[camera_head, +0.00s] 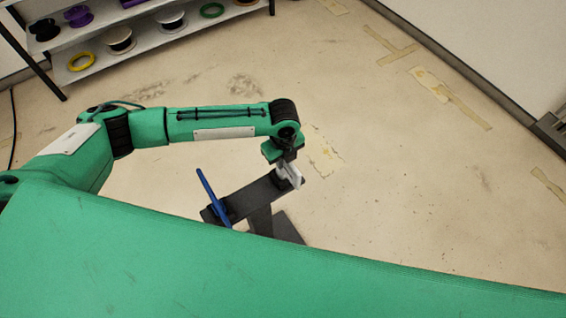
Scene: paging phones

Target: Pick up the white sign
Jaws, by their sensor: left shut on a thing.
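My left gripper (288,165) reaches in from the left and points down over the far end of a dark stand. It is shut on a small white piece, which I take to be the white sign (290,176), at the right end of the stand's dark top bar (246,198). The gripper hides part of the white piece, and I cannot tell whether it still touches the bar. My right gripper is not in view.
A blue stick-like thing (207,187) leans at the bar's left end. My green body covers the front and hides the stand's lower part. A shelf (130,60) with several spools and rings stands at the back left. The taped floor (420,190) to the right is clear.

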